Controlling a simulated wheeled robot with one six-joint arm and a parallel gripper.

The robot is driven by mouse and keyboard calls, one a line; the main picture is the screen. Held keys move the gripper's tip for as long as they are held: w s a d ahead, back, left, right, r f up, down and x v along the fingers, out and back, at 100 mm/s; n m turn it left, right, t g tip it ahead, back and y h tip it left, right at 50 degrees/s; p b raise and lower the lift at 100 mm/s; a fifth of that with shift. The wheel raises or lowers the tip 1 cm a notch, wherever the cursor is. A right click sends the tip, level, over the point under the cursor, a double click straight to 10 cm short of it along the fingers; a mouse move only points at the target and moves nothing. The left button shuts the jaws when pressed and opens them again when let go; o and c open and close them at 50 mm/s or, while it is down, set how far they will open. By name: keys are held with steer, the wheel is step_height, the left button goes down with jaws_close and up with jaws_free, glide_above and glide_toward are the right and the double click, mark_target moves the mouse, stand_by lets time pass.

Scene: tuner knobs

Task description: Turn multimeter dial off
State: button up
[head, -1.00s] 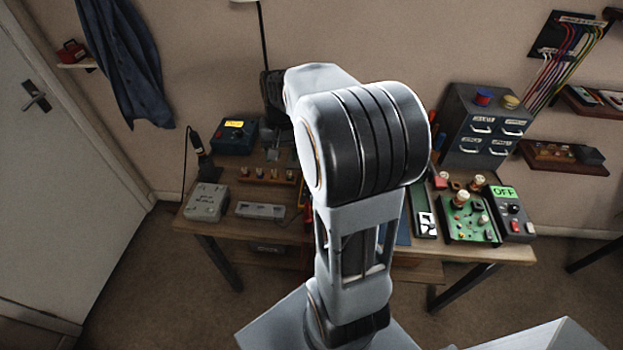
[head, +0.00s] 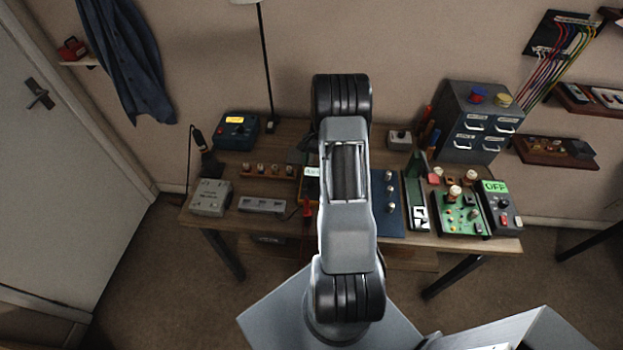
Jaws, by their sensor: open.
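I cannot single out the multimeter for certain. A yellow-orange edge with red parts (head: 306,212) shows just left of my arm, mid-bench, under a white label (head: 312,172); most of whatever is there is hidden behind my arm. A dark blue box (head: 236,130) with a lit yellow display stands at the back left. A dark device (head: 502,212) with a green display reading OFF, a knob and red and white buttons stands at the right end. My arm covers the middle of the bench. My gripper is hidden behind it; its fingertips cannot be made out.
The wooden bench (head: 235,178) holds a grey box (head: 210,197), a grey strip (head: 262,205), a row of small knobs, a blue panel (head: 388,218) and a green circuit board (head: 460,215). A dark drawer cabinet (head: 478,120) stands at the back right. A lamp pole (head: 267,75) rises behind.

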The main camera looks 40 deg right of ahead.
mark_target(311, 182)
steer(key=p+x, duration=0.1)
steer(key=x, duration=0.6)
steer(key=shift+f, duration=0.2)
steer(key=c, duration=0.9)
